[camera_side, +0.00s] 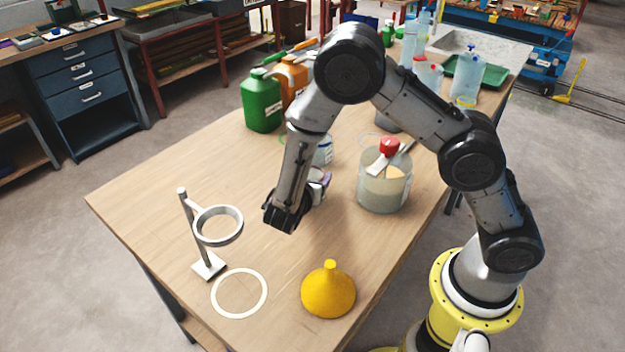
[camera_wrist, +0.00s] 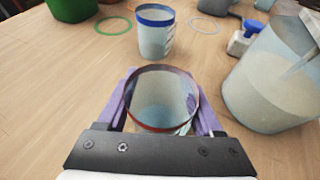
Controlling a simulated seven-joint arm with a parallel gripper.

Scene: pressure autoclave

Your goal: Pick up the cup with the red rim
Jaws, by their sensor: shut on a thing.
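The cup with the red rim (camera_wrist: 162,100) is a clear, pale cup with a dark red band round its top. In the wrist view it stands between the two purple fingers of my gripper (camera_wrist: 160,108), which is shut on its sides. In the side view my gripper (camera_side: 318,184) is low over the table, and the cup (camera_side: 315,189) is mostly hidden behind the arm's end. I cannot tell whether the cup's base touches the table.
A cup with a blue rim (camera_wrist: 155,36) stands just beyond. A large clear vessel (camera_wrist: 262,85) is close on the right. A ring stand (camera_side: 218,226), a white ring (camera_side: 239,293) and a yellow funnel (camera_side: 328,291) are nearer the front. A green jug (camera_side: 261,103) stands behind.

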